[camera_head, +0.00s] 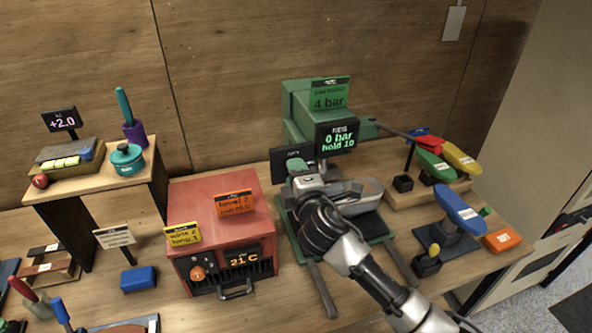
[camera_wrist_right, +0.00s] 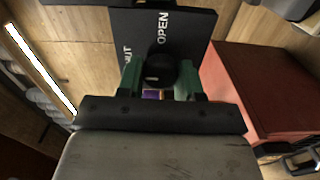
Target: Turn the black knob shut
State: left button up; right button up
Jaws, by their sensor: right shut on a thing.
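The black knob (camera_wrist_right: 159,68) shows in the right wrist view, in front of a dark plate (camera_wrist_right: 185,22) lettered "OPEN", with a second word ending in "UT" partly hidden at its lower left. My right gripper (camera_wrist_right: 160,80) has its green fingers on both sides of the knob and is shut on it. In the head view my right gripper (camera_head: 303,180) is at the front of the green press (camera_head: 297,106), by the dark plate (camera_head: 292,153); the knob is hidden there. The press's display (camera_head: 338,138) reads "0 bar hold 10". My left gripper is not in view.
A red heater box (camera_head: 205,191) reading 21C stands left of the press. A grey shoe (camera_head: 362,190) lies under my right arm. Coloured shoe forms, such as a blue one (camera_head: 459,208), stand at the right. A blue block (camera_head: 139,279) lies at the left.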

jog(key=shift+n, duration=0.3)
jog(key=o, duration=0.9)
jog(key=shift+b+v, duration=1.3)
jog(key=shift+v, duration=4.1)
